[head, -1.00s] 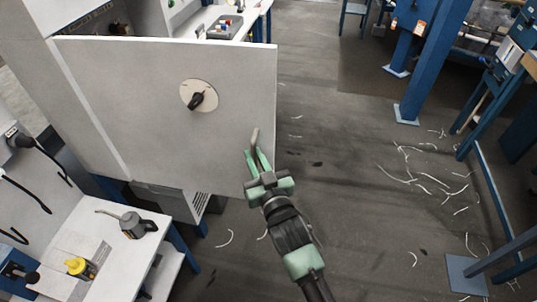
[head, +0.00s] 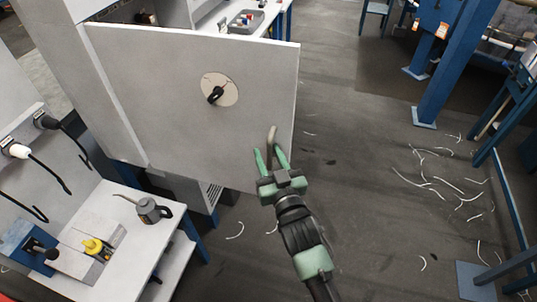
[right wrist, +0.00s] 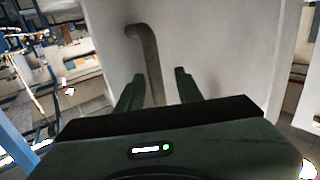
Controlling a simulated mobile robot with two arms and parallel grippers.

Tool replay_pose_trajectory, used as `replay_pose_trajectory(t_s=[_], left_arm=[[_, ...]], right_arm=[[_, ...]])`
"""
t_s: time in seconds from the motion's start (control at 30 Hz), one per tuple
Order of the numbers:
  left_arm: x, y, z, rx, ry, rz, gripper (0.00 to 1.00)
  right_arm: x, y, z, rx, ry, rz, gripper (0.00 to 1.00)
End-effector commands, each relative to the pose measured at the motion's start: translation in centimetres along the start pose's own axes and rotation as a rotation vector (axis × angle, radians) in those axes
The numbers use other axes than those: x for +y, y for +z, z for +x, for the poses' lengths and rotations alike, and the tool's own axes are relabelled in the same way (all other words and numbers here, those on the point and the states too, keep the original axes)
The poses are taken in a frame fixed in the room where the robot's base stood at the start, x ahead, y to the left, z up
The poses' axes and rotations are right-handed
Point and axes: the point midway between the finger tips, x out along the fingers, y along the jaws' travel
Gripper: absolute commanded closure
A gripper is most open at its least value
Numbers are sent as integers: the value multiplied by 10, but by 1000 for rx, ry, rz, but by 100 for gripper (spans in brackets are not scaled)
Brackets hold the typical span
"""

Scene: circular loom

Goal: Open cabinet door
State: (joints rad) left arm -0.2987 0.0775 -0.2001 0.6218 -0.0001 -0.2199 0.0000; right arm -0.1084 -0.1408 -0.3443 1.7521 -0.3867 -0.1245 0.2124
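The cabinet door (head: 165,95) is a large pale grey panel in the head view. It carries a round beige plate with a black knob (head: 216,95). It stands out from the cabinet body (head: 85,75) at its left side, and part of the cabinet's inside shows behind its top edge. A bent grey-brown handle (head: 271,134) is near the door's lower right edge. My right gripper (head: 269,151) is open at the handle. In the right wrist view the handle (right wrist: 150,55) passes between the spread green fingers, with gaps on both sides. My left gripper is not in view.
A blue post (head: 455,65) stands at right. The floor (head: 370,200) between is free apart from scattered white strands.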

Motion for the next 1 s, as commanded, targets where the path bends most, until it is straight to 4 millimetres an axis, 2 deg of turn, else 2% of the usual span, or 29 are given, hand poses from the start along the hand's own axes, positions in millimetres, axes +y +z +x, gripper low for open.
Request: replay_pose_trajectory(t_s=[0.17,0.4,0.53,0.7,1.0], left_arm=[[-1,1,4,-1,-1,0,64],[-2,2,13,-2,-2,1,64],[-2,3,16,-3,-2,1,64],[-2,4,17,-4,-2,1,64],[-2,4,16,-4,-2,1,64]], right_arm=[[0,3,-13,-3,1,-1,64],[-1,3,-54,-2,-1,0,64],[-1,2,-70,-1,-1,0,64],[-1,0,-78,1,-1,0,64],[-1,0,-78,0,-1,-1,64]])
